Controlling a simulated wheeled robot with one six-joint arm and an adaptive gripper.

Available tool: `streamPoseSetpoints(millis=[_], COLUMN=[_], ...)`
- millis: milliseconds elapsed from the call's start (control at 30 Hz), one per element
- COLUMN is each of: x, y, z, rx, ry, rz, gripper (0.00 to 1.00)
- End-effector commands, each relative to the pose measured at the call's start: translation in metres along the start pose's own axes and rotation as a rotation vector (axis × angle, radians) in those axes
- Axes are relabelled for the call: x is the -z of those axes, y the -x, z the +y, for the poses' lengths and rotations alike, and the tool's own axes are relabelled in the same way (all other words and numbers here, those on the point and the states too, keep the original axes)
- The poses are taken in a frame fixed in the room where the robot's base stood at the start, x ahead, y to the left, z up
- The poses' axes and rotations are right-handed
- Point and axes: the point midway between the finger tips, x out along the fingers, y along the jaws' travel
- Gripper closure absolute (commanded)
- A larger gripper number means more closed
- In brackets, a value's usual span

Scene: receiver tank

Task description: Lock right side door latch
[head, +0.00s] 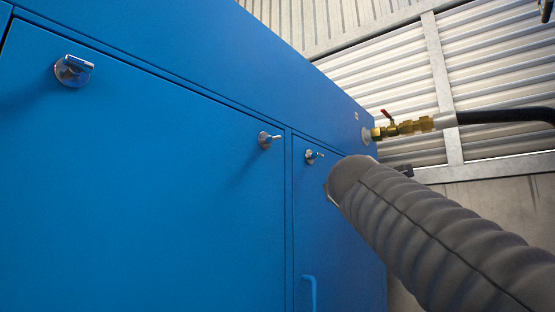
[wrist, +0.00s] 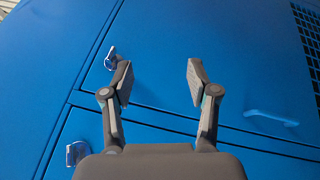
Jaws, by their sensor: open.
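The right side door (head: 335,235) is a narrow blue panel with a small silver latch (head: 313,156) near its upper left corner. In the wrist view that latch (wrist: 110,57) shows close beside the left fingertip, outside the gap between the fingers. I cannot tell whether they touch. My gripper (wrist: 160,80) is open and empty, with its fingers toward the blue door face. In the head view my gripper is hidden behind my grey arm.
The wider door on the left carries two more silver latches, one near its top left (head: 73,70) and one near its right edge (head: 268,140). A blue handle (head: 309,290) sits lower on the right door. A brass valve with a black hose (head: 410,127) juts out at the right.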

Motion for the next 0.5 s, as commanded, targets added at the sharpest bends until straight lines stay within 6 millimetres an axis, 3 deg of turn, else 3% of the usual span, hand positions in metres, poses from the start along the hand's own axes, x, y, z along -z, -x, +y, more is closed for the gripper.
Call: streamPoseSetpoints(millis=[33, 200, 367, 500], x=[-0.01, -0.031, -0.036, -0.03], y=[-0.02, -0.065, -0.081, -0.079], z=[-0.018, -0.029, -0.027, -0.02], rx=[-0.031, -0.212, -0.408, -0.602], ry=[0.042, 0.216, 0.38, 0.521], rz=[-0.016, 0.0, 0.036, 0.076], gripper=[0.41, 0.41, 0.41, 0.41])
